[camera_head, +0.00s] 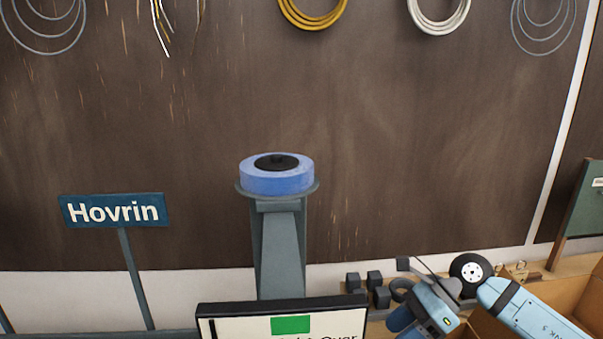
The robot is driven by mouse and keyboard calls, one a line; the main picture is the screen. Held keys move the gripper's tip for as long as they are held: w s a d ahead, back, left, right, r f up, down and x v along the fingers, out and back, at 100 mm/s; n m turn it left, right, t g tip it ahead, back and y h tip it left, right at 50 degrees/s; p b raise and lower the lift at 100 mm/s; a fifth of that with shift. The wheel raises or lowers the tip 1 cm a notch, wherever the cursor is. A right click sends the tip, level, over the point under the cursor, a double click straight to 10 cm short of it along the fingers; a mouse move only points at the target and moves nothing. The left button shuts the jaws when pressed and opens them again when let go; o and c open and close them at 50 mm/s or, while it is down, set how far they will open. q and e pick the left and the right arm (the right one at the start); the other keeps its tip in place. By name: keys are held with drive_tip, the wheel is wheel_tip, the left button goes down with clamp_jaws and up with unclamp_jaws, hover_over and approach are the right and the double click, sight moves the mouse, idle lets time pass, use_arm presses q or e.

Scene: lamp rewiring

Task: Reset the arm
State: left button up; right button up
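My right arm (532,308) comes in from the lower right, in light blue, with a dark round joint. It bends down to a blue and grey end part, which seems to be my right gripper (425,312), low in the view beside small dark blocks. Its fingers cannot be made out, so I cannot tell whether it is open or holds anything. My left arm and gripper are out of view.
A blue roll (277,174) with a black centre sits on a grey stand (280,240). A "Hovrin" sign (115,210) stands left. A screen (285,325) is at the bottom centre. Dark blocks (374,280) and a cardboard box (582,295) are near my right arm. Cable coils (313,22) hang behind.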

drive_tip(key=s+a+m+t+y, duration=0.55)
drive_tip(key=a+m+y, duration=0.4)
drive_tip(key=m, duration=0.45)
drive_tip(key=s+d+f+m+t+h+p, duration=0.1)
drive_tip(key=d+f+m+t+h, duration=0.35)
drive_tip(key=m, duration=0.75)
drive_tip(key=s+d+f+m+t+h, duration=0.1)
drive_tip(key=d+f+m+t+h, duration=0.1)
drive_tip(key=f+m+t+h, duration=0.6)
drive_tip(key=s+d+f+m+g+h, duration=0.1)
drive_tip(key=s+f+m+g, duration=0.1)
drive_tip(key=s+f+m, duration=0.4)
drive_tip(key=s+d+f+m+g+h, duration=0.2)
drive_tip(key=s+f+m+g, duration=0.1)
drive_tip(key=s+f+m, duration=0.4)
drive_tip(key=s+m, duration=0.1)
drive_tip(key=m, duration=0.2)
drive_tip(key=shift+d+f+h+p, duration=0.15)
drive_tip(key=shift+d+h+p, duration=0.15)
drive_tip(key=shift+p, duration=0.1)
